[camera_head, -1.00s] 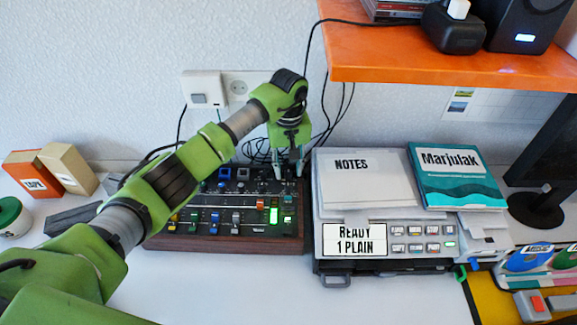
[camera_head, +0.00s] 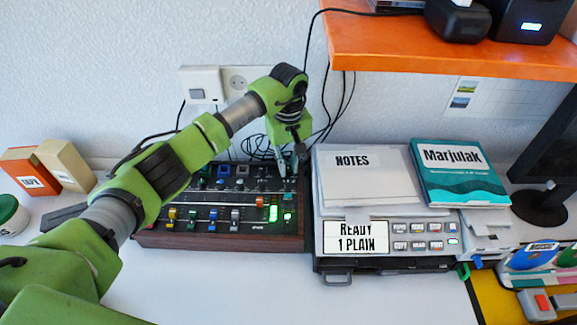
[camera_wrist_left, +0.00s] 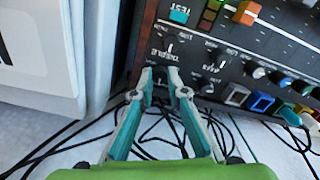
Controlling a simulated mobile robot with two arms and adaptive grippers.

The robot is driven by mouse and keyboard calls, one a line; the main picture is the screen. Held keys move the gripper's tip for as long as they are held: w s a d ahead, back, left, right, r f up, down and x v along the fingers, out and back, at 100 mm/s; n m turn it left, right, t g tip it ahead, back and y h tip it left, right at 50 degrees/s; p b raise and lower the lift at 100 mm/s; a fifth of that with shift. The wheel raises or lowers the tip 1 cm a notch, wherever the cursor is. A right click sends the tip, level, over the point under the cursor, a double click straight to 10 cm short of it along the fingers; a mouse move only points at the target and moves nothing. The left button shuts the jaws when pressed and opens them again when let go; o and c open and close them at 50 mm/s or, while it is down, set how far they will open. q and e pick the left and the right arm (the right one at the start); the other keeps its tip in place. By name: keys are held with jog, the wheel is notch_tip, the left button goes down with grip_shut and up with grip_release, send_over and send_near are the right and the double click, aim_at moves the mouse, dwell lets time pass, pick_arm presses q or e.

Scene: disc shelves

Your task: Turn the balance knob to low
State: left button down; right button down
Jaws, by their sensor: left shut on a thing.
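The mixer (camera_head: 222,241) is a dark panel in a brown wooden case with sliders, colored buttons and small knobs. My left gripper (camera_head: 286,174) reaches down to its back right corner. In the left wrist view, the left gripper (camera_wrist_left: 160,84) has its two fingertips close together around a small dark knob (camera_wrist_left: 160,74), beside a label that seems to read BALANCE. The fingertips hide much of this knob, so its pointer setting cannot be read. A second dark knob (camera_wrist_left: 205,86) stands free to its right. My right gripper is not in view.
A grey printer (camera_head: 400,262) with papers and a book (camera_head: 455,172) on top stands close to the mixer's right side. An orange shelf (camera_head: 440,60) overhangs at the upper right. Black cables (camera_head: 262,148) lie behind the mixer. The table in front is clear.

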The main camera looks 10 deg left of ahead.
pick_arm(q)
jog(key=c, duration=2)
grip_release()
jog(key=shift+r, duration=0.1)
